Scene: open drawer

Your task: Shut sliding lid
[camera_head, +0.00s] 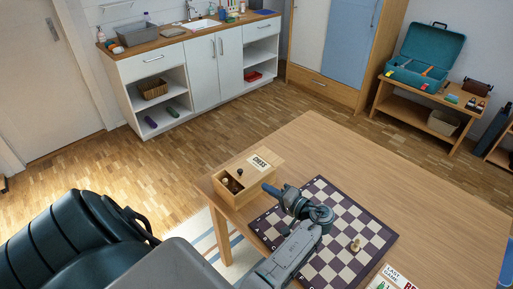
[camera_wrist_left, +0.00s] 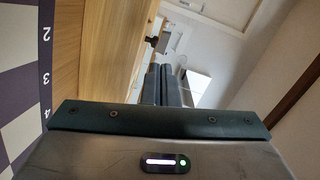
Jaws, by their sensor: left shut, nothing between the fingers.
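A wooden chess box (camera_head: 238,195) stands near the table's left corner in the head view. Its sliding lid (camera_head: 263,160), with a CHESS label, is partly open and sticks out toward the back right. Through the opening, chess pieces (camera_head: 232,186) show inside. My left gripper (camera_head: 268,188) is shut and empty, its tips close to the box's right side; whether they touch it I cannot tell. In the left wrist view its dark fingers (camera_wrist_left: 165,85) lie together, with wood beside them. My right gripper is not in view.
A chessboard (camera_head: 342,222) lies under and right of my left gripper, with a piece (camera_head: 355,244) standing on it. A printed box (camera_head: 393,279) lies at the front. The table (camera_head: 330,140) is clear behind the board.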

